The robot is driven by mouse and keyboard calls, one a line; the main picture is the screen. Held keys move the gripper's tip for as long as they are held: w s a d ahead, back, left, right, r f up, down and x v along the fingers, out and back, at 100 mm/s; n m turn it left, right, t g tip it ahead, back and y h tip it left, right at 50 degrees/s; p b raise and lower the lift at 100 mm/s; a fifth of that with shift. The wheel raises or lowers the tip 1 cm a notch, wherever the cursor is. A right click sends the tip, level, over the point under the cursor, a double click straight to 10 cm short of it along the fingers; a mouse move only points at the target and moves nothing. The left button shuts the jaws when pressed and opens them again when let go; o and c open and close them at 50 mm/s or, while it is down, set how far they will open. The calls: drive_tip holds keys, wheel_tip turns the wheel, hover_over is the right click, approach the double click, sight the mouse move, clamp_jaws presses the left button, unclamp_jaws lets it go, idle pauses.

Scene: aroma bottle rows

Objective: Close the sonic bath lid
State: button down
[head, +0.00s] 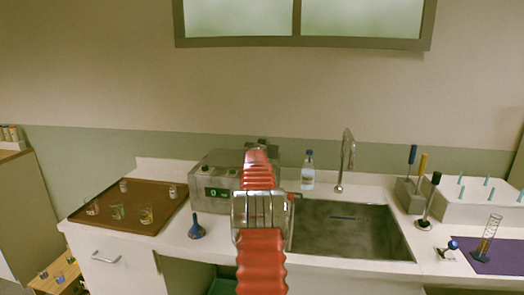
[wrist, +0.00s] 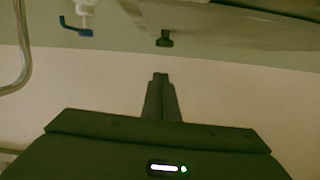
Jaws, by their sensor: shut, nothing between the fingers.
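The sonic bath (head: 216,180) is a grey metal box with a green display, standing on the counter left of the sink. My red arm covers its right part in the head view. My gripper (wrist: 160,76) is shut and empty, its dark fingertips together in the wrist view. In that view, which looks upside down, a dark knob (wrist: 165,39) on a pale grey surface, apparently the lid (wrist: 230,12), lies just above the fingertips in the picture, with a gap between. I cannot tell from these frames how far open the lid stands.
A bottle with a blue cap (head: 308,170) and a tap (head: 346,160) stand right of the bath, behind the sink (head: 340,254). A blue funnel-like item (head: 196,228) stands in front of the bath. A brown tray (head: 100,225) with several beakers lies to the left.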

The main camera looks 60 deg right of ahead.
drive_tip(key=shift+v, duration=4.7)
drive_tip(key=shift+w+a+r, duration=0.1)
drive_tip(key=shift+w, duration=0.05)
